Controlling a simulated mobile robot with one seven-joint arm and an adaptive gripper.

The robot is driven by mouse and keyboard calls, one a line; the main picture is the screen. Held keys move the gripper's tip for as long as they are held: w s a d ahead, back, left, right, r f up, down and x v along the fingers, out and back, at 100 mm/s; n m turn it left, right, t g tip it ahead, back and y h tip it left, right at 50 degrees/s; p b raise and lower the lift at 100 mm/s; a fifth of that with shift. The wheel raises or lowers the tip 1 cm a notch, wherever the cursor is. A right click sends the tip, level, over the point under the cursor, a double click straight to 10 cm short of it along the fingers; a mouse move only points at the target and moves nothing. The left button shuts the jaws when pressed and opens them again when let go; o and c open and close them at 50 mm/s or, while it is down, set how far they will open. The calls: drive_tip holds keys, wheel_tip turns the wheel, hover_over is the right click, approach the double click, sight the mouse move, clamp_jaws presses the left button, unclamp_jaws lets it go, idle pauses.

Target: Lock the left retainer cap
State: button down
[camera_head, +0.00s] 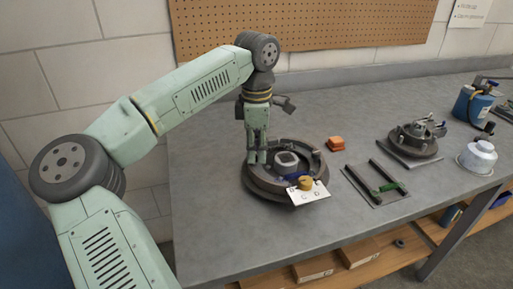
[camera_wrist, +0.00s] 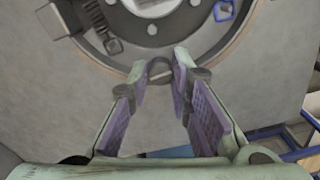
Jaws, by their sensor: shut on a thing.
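In the wrist view the fingers of my gripper (camera_wrist: 160,66) converge on a small dark grey rounded piece (camera_wrist: 160,70) at the fixture's edge. I take this piece for the left retainer cap; the fingers hide most of it, and I cannot tell whether it is locked. The ring of the fixture (camera_wrist: 195,42) fills the top of the wrist view.
A white card (camera_head: 313,194) with a yellow knob (camera_head: 305,183) stands at the fixture's front. An orange block (camera_head: 336,143) lies to the right.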

sight(257, 154)
drive_tip(key=shift+m, duration=0.5)
drive_tip(key=c, duration=1.4)
unclamp_jaws()
drive_tip(key=shift+c, duration=0.2)
wheel_tip(257, 154, up, 12)
drive_tip(key=shift+s, duration=0.1)
